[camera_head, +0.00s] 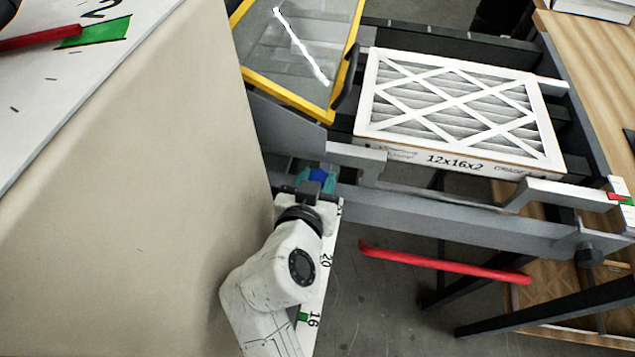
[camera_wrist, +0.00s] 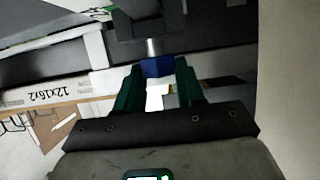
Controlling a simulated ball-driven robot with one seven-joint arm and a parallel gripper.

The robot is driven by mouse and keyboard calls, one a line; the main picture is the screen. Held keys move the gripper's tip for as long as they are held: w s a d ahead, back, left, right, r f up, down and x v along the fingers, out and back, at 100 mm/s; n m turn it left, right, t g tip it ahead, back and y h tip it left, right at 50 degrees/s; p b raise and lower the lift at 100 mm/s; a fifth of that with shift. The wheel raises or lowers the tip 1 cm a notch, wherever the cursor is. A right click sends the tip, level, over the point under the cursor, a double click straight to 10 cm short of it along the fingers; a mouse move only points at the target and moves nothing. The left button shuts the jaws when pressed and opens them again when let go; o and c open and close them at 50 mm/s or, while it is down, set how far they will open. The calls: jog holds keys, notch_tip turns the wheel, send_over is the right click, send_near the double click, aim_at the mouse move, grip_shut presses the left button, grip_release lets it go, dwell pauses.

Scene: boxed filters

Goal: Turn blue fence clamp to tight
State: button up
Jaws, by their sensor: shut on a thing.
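The blue fence clamp (camera_head: 319,175) is on the near side of the grey machine frame, beside the beige cabinet. In the wrist view the blue clamp (camera_wrist: 157,67) sits between the tips of two green fingers, with a short metal shaft behind it leading into a dark block. My gripper (camera_head: 316,180) is shut on the clamp; its fingers also show in the wrist view (camera_wrist: 157,80). The fingers cover the clamp's sides. The clamp's tightness cannot be told from these views.
A boxed filter marked 12x16x2 (camera_head: 455,115) lies on the frame. A yellow-edged clear guard (camera_head: 300,50) stands left of it. A red bar (camera_head: 440,262) extends below the rail. The beige cabinet (camera_head: 130,190) is close on the left. A wooden table (camera_head: 590,70) is at right.

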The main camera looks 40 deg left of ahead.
jog(key=shift+f, duration=0.1)
jog(key=o, duration=0.8)
jog(key=shift+c, duration=0.2)
jog(key=b+v, duration=0.1)
jog(key=v, duration=0.9)
jog(key=shift+s, duration=0.15)
jog(key=shift+s+d+r, duration=0.15)
jog(key=shift+s+r, duration=0.05)
jog(key=shift+o, duration=0.4)
